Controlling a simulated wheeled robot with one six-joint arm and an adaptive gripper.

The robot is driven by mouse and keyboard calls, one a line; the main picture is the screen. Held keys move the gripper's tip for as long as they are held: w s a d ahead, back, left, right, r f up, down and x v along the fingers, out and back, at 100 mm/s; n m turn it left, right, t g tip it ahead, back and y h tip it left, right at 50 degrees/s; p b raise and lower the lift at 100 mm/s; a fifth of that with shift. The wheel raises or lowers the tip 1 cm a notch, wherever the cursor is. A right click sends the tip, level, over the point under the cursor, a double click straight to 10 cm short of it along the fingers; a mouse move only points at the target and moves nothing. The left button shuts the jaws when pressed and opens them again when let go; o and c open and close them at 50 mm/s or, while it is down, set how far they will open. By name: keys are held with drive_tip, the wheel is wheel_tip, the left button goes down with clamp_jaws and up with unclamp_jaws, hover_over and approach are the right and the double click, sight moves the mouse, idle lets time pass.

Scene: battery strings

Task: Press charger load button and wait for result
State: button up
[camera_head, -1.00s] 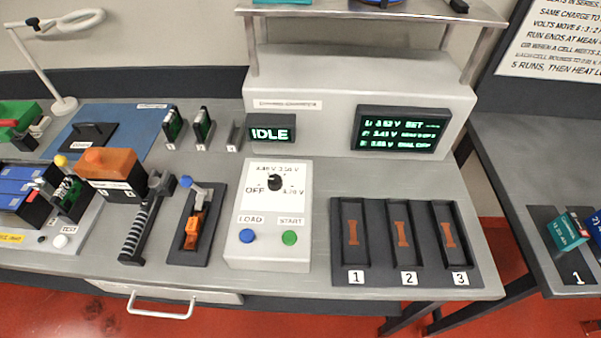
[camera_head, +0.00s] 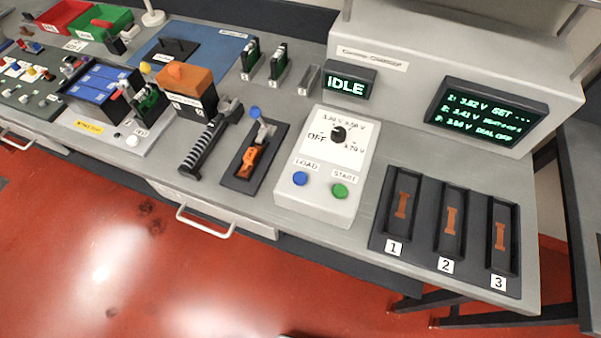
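The charger control box (camera_head: 325,175) is white and stands on the grey bench, with a black dial knob (camera_head: 338,134) on its upper face. The blue LOAD button (camera_head: 300,178) is at its lower left and the green START button (camera_head: 339,190) at its lower right. A small display (camera_head: 346,86) behind it reads IDLE. A larger screen (camera_head: 486,114) shows green lines for 1, 2 and 3, with voltages, "SET" and "DIAL OFF". The charger's three-slot tray (camera_head: 423,219), numbered 1 to 3, holds no batteries. My gripper is not in view.
Left of the box are a lever fixture (camera_head: 249,161), a black ribbed tool (camera_head: 204,146) and an orange-topped unit (camera_head: 187,87). Further left is a pack with blue cells (camera_head: 104,82). A drawer handle (camera_head: 205,222) juts from the bench front. Red floor in front is clear.

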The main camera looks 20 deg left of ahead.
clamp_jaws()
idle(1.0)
